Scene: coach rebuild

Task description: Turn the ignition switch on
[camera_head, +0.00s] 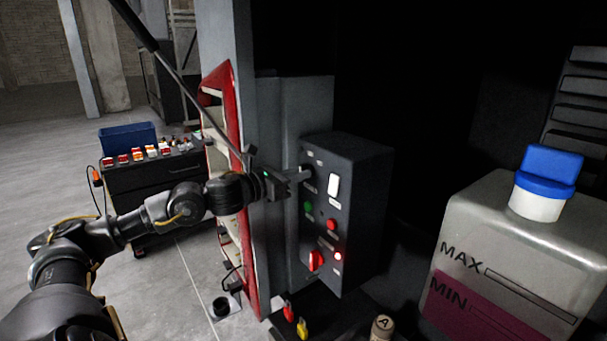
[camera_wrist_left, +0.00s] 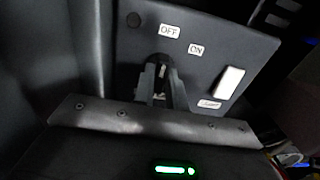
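The dark control box (camera_head: 362,190) is mounted on a grey post, its button face towards me. The ignition switch (camera_wrist_left: 163,59) is a dark round fitting below the OFF label (camera_wrist_left: 169,31) and left of the ON label (camera_wrist_left: 196,50) in the left wrist view. My left gripper (camera_head: 304,174) reaches the upper left of the panel. In the left wrist view its fingers (camera_wrist_left: 161,80) close in around a small light piece at the switch, and the tips partly hide it. In the head view the gripper covers the switch. My right gripper is not in view.
The panel also carries a white rocker (camera_head: 333,186), a green button (camera_head: 308,207), red buttons and a red rotary knob (camera_head: 316,261). A reservoir with a blue cap (camera_head: 549,172) stands at right. A tool cart (camera_head: 154,182) stands behind my left arm.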

